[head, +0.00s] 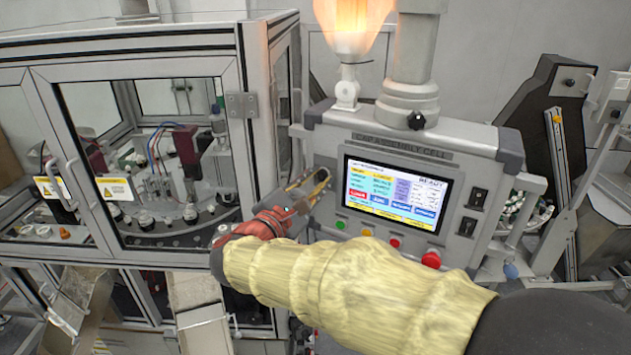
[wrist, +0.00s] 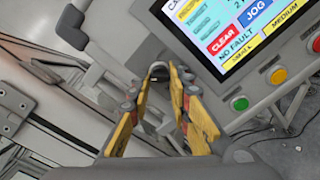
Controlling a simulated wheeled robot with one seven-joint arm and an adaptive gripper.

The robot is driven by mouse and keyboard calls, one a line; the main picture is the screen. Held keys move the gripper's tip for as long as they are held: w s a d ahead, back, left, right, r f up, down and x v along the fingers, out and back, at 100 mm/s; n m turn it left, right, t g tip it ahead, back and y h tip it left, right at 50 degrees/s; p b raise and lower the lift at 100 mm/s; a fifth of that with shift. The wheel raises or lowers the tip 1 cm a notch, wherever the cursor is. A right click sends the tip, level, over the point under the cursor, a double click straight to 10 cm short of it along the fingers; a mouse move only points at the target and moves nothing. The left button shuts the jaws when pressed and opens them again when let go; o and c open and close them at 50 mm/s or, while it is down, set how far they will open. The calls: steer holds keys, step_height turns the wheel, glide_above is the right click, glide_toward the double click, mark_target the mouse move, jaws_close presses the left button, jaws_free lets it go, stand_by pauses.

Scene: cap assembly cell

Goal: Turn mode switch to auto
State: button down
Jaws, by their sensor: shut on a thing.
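The control panel (head: 330,140) stands at centre right with a lit screen (head: 393,192). Two black switches, an upper one (head: 478,198) and a lower one (head: 466,227), sit right of the screen. Their labels and settings are too small to read, so I cannot tell which is the mode switch. My gripper (head: 322,180) is at the panel's left side, away from both switches. The switches are outside the wrist view.
A row of buttons runs below the screen, including a green one (head: 340,224) and a red mushroom button (head: 431,259). A glazed machine enclosure (head: 245,105) stands close on the left. A lit lamp (head: 352,25) rises above the panel. My forearm covers the panel's lower front.

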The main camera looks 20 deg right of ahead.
steer(key=shift+f+b, duration=0.15)
steer(key=shift+b, duration=0.5)
steer(key=m+b, duration=0.1)
steer(key=b, duration=0.1)
steer(key=m+b, duration=0.1)
steer(key=b, duration=0.2)
steer(key=shift+f+m, duration=0.25)
steer(key=shift+m, duration=0.05)
steer(key=m+b, duration=0.6)
steer(key=b, duration=0.7)
steer(key=m+b, duration=0.5)
steer(key=b, duration=0.4)
steer(key=shift+r, duration=0.1)
steer(key=m+b, duration=0.2)
steer(key=b, duration=0.1)
steer(key=m+b, duration=0.2)
steer(key=shift+r, duration=0.25)
steer(key=shift+r+m+b, duration=0.1)
steer(key=shift+m+b, duration=0.2)
steer(key=c, duration=1.7)
jaws_free()
steer(key=shift+o, duration=0.3)
